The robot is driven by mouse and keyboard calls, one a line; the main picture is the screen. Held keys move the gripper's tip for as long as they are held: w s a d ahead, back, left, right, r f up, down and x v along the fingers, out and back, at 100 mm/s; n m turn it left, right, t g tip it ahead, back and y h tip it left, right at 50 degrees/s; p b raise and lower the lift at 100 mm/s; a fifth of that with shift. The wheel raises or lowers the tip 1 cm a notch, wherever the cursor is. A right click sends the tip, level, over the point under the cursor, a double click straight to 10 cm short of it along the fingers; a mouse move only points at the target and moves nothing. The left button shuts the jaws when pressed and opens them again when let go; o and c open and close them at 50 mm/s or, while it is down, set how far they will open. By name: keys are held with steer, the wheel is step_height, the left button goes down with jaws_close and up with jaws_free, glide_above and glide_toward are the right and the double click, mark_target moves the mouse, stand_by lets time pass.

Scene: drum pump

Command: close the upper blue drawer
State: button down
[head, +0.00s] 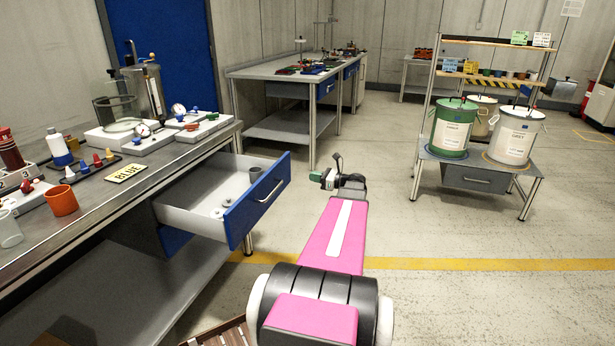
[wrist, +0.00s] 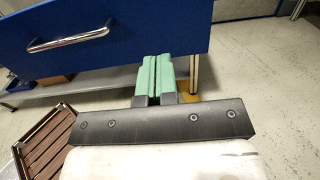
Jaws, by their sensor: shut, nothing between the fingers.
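The upper blue drawer (head: 258,200) stands pulled far out of the bench at left. Its white inside holds a dark grey cup and a few small round pieces. In the wrist view its blue front (wrist: 150,28) spans the top, with the metal handle (wrist: 68,40) at left. My gripper (head: 322,178) is to the right of the drawer front in the head view, empty. In the wrist view its green fingers (wrist: 154,72) are together, near the lower edge of the front, right of the handle. I cannot tell whether they touch it.
The bench top (head: 150,172) carries an orange cup (head: 61,201), a yellow BLUE sign (head: 127,173) and lab gear. A brown slatted crate (wrist: 48,140) is low at left. A rack with drums (head: 453,128) stands at right. The floor between is clear.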

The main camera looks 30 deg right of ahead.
mark_target(283, 171)
steer(key=x, duration=1.1)
steer(key=shift+w+a, duration=0.25)
steer(key=shift+w, duration=0.1)
